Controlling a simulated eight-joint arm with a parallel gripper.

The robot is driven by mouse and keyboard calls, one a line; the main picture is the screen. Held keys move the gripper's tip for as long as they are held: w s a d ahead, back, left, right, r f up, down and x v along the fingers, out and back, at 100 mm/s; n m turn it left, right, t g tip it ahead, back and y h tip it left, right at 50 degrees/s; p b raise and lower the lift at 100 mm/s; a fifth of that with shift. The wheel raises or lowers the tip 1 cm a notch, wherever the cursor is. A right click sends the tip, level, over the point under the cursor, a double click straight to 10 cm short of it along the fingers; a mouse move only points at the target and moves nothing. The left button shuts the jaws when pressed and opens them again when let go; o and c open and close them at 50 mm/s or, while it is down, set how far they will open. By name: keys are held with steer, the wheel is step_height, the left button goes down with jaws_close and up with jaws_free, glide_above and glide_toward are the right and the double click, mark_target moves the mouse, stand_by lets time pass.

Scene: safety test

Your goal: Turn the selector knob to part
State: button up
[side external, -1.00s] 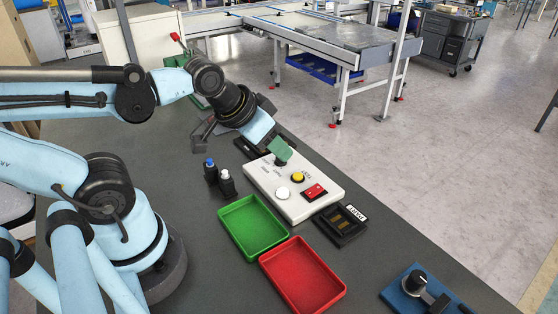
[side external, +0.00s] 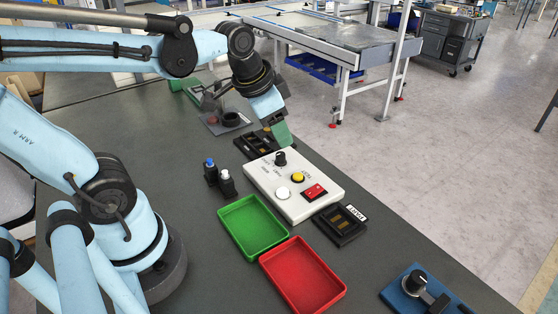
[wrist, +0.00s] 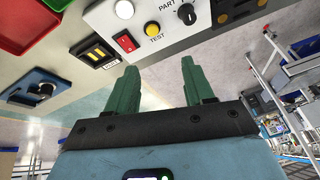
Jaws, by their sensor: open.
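The black selector knob (side external: 281,158) stands at the far end of the light grey control panel (side external: 298,211). In the wrist view the knob (wrist: 187,14) is near the top edge, with a white pointer mark and the label PART (wrist: 167,5) beside it. My gripper (side external: 284,138) is just beyond the knob in the side view, its green fingers not around it. In the wrist view my gripper (wrist: 163,75) has its two green fingers wide apart with nothing between them. Which way the knob points is too small to tell in the side view.
The panel also carries a yellow button (side external: 298,177), a white button (side external: 283,193) and a red rocker switch (side external: 314,191). A green tray (side external: 226,226) and a red tray (side external: 272,275) lie in front. Two small posts (side external: 226,184) stand to the left. A blue-based knob unit (side external: 392,291) is at lower right.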

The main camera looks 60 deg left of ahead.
mark_target(281, 153)
steer(key=w+a+m+g, duration=0.5)
steer(key=w+a+m, duration=0.1)
steer(key=a, duration=0.1)
steer(key=f, duration=1.2)
steer(key=shift+s+d+f, duration=0.2)
steer(key=shift+s+f, duration=0.05)
steer(key=shift+f, duration=0.05)
jaws_close()
